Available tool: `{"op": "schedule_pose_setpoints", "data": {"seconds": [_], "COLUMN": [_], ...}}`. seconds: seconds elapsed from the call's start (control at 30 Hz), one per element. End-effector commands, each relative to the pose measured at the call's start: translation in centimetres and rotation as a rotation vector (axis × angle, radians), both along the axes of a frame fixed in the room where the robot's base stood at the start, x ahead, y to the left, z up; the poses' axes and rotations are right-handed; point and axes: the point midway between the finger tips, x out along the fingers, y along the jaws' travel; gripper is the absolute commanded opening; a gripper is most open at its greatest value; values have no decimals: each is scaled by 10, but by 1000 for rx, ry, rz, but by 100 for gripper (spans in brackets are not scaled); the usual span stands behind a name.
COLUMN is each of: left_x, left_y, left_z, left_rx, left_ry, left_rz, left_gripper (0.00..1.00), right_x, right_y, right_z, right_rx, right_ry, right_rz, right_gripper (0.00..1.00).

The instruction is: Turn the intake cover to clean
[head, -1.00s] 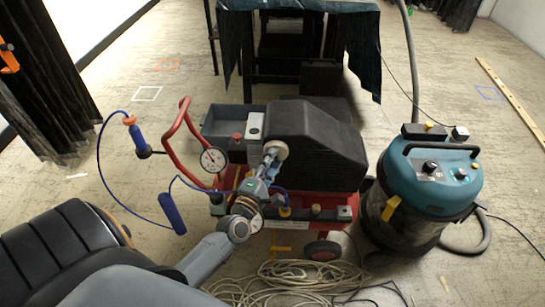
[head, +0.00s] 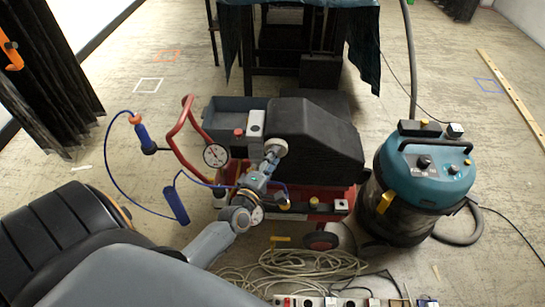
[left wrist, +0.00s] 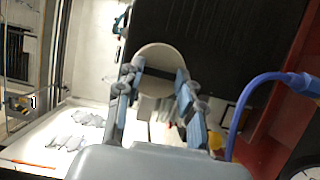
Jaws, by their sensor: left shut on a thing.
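The intake cover (head: 275,147) is a round beige cap on the front of the compressor's black housing (head: 312,139). In the left wrist view the intake cover (left wrist: 160,57) shows as a pale disc against the black housing. My left gripper (head: 269,160) reaches it from the front. In the left wrist view my left gripper (left wrist: 157,77) has one finger at each side of the cover and is shut on it. Its fingers hide part of the cover's edge. I cannot read any mark on the cover. My right gripper is not in view.
A pressure gauge (head: 215,155) and red handle (head: 182,125) stand left of the gripper. A blue hose (left wrist: 238,108) passes close on the right in the wrist view. A teal vacuum (head: 424,170) stands right. Coiled cable (head: 290,270) and a power strip (head: 340,302) lie on the floor.

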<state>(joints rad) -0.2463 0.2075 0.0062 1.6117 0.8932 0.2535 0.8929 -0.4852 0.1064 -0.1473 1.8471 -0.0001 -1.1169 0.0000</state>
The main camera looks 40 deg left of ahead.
Motion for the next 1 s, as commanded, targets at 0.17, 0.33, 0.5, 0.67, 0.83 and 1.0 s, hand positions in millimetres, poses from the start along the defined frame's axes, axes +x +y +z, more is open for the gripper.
{"op": "schedule_pose_setpoints", "data": {"seconds": [0.17, 0.33, 0.5, 0.67, 0.83, 1.0], "left_x": [3, 3, 3, 2, 2, -4], "left_y": [4, 4, 4, 3, 2, 0], "left_z": [7, 7, 7, 5, 3, 2], "left_rx": [11, 12, 12, 10, 8, 6], "left_ry": [-12, -13, -13, -9, -5, -2], "left_rz": [6, 6, 6, 5, 3, 2], "left_gripper": [6, 6, 54, 60, 60, 60], "right_x": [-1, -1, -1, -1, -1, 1], "right_y": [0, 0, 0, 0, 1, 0], "right_z": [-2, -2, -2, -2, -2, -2], "right_rx": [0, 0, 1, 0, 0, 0], "right_ry": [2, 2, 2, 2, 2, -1], "right_rz": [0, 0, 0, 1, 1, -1], "right_gripper": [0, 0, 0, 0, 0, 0]}}
